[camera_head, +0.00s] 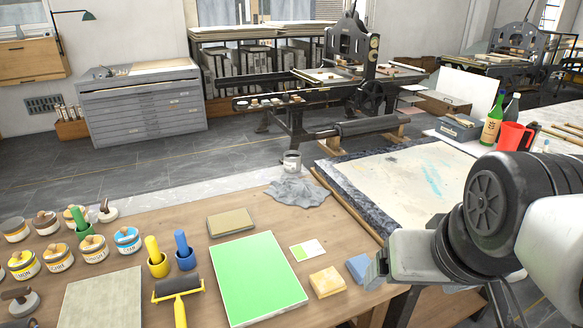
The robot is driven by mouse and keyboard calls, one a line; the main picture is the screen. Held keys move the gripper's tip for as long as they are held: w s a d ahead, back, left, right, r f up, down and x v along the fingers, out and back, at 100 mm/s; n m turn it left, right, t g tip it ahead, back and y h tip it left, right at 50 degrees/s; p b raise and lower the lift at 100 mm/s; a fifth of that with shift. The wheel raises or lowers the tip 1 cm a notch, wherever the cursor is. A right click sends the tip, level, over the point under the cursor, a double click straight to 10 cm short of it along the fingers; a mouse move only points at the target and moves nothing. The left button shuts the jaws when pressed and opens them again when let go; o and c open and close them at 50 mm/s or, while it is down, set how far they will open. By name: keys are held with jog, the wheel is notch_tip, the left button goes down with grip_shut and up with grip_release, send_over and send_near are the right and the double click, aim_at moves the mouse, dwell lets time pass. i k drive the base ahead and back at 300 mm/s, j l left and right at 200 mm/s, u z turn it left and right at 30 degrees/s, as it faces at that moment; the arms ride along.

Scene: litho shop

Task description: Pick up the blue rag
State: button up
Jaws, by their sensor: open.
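My gripper (376,272) is just to the right of the blue rag, coming in from the right of the picture. The gripper is open and seen from the side, and nothing shows between its jaws. It overlaps the right edge of the rag in the picture; I cannot tell whether they touch.
A crumpled grey cloth (297,192) and a grey can (292,161) stand behind. A green sheet (258,278), a roller (179,290), blue and yellow pots and several ink jars crowd the table's left. A litho stone (405,180), green bottle (491,122) and red jug (512,137) are right.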

aim_at(357, 265)
jog(key=u, duration=1.6)
jog(key=j+z, duration=0.1)
jog(key=z, duration=1.5)
jog(key=i+l+u, duration=0.3)
jog(key=l+u, duration=0.35)
jog(key=l, duration=0.2)
jog(key=l+u, duration=0.3)
jog(key=l, duration=0.15)
jog(key=i, duration=0.05)
